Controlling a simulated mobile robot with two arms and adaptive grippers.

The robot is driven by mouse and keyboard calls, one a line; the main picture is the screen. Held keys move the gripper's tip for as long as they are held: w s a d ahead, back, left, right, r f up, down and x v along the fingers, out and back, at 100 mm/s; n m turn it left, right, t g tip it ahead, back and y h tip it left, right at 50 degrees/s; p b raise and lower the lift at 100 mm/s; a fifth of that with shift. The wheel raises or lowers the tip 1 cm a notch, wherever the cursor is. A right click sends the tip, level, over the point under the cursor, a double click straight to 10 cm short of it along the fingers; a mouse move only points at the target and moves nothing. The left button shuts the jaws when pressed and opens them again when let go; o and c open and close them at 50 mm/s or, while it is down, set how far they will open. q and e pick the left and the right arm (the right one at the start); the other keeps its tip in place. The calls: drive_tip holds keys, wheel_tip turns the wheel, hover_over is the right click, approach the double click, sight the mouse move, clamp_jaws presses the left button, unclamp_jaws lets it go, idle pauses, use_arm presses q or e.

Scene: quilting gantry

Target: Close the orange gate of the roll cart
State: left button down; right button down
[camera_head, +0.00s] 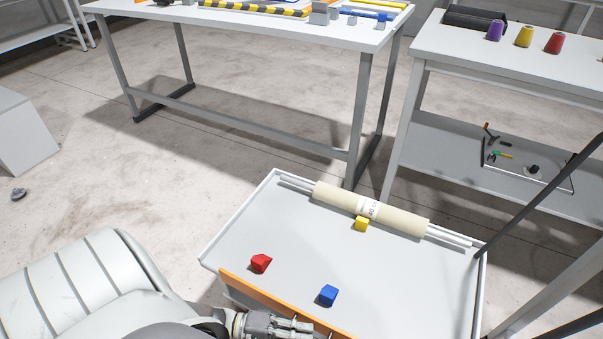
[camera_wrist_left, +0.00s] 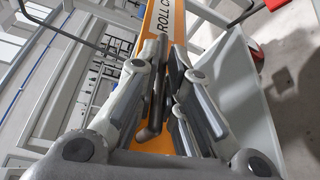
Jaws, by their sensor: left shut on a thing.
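The roll cart (camera_head: 395,272) is a light grey tray with a raised rim, below and in front of me. Its orange gate (camera_head: 255,291) runs along the near edge, and the lower right end leaves the picture. In the left wrist view the gate (camera_wrist_left: 163,20) shows part of the lettering "ROLL C" and a dark bar handle (camera_wrist_left: 155,112). My left gripper (camera_head: 306,328) is at the gate. In the left wrist view its fingers (camera_wrist_left: 168,78) are shut on the handle. The gate's exact angle is hard to tell. My right gripper is not in view.
The cart holds a beige roll (camera_head: 335,200) on rails, plus red (camera_head: 261,263), blue (camera_head: 328,295) and yellow (camera_head: 361,224) blocks. A white table (camera_head: 290,30) stands behind, and a bench (camera_head: 460,52) with thread spools stands at right. Dark and grey posts cross the lower right.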

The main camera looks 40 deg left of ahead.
use_arm(q)
drive_tip(key=shift+w+a, duration=0.15)
drive_tip(key=shift+w, duration=0.2)
drive_tip(key=c, duration=1.8)
unclamp_jaws()
drive_tip(key=v, duration=1.2)
drive_tip(key=shift+s, duration=0.15)
